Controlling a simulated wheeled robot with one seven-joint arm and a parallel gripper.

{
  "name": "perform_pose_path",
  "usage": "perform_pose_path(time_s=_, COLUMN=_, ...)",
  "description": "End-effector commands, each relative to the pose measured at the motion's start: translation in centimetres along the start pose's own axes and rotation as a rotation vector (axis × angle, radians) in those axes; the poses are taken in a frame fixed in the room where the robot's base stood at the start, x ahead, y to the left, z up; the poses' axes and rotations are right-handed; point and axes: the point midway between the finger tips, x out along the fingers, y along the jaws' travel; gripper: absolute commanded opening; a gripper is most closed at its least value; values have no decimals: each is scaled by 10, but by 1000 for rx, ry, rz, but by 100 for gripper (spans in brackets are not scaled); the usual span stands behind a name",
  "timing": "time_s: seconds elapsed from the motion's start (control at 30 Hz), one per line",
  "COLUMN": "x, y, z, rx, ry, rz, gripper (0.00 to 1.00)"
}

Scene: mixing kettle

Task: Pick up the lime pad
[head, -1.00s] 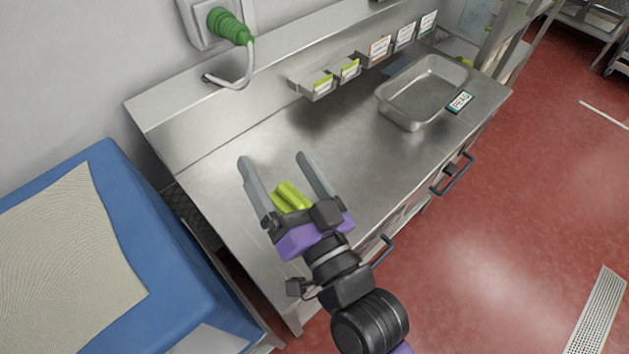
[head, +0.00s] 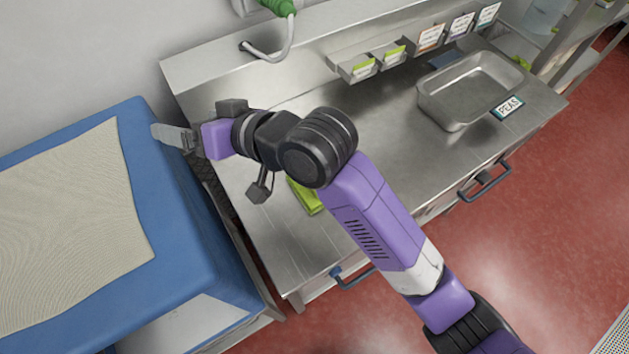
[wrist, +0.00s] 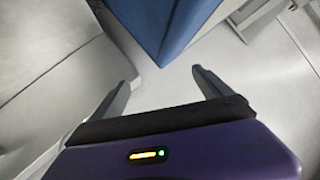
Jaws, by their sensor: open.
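The lime pad (head: 306,196) lies on the steel counter in the head view, partly hidden under my arm. Its yellow-green end shows just below my black wrist joint. My gripper (head: 165,135) points left, away from the pad, over the gap between the counter and the blue-sided block. In the wrist view my gripper (wrist: 162,82) has its two fingers apart with nothing between them. The pad does not show in the wrist view.
The blue-sided block (head: 185,225) with a beige top stands left of the counter (head: 390,130); its blue corner is close ahead in the wrist view (wrist: 160,25). A steel pan (head: 470,95) and a PEAS label (head: 508,107) are at the right. Small bins (head: 365,68) line the back.

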Motion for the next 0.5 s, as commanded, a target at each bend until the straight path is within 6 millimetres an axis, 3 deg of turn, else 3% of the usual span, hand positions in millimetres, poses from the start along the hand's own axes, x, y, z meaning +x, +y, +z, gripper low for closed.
perform_pose_path(time_s=0.13, x=6, y=15, z=20, rx=-58, ry=-216, rz=52, gripper=89)
perform_pose_path(time_s=0.27, x=-6, y=44, z=52, rx=-62, ry=-460, rz=152, gripper=89)
perform_pose_path(time_s=0.4, x=-45, y=89, z=81, rx=-50, ry=-739, rz=328, gripper=89)
perform_pose_path(time_s=0.5, x=-78, y=116, z=89, rx=-38, ry=-889, rz=452, gripper=89)
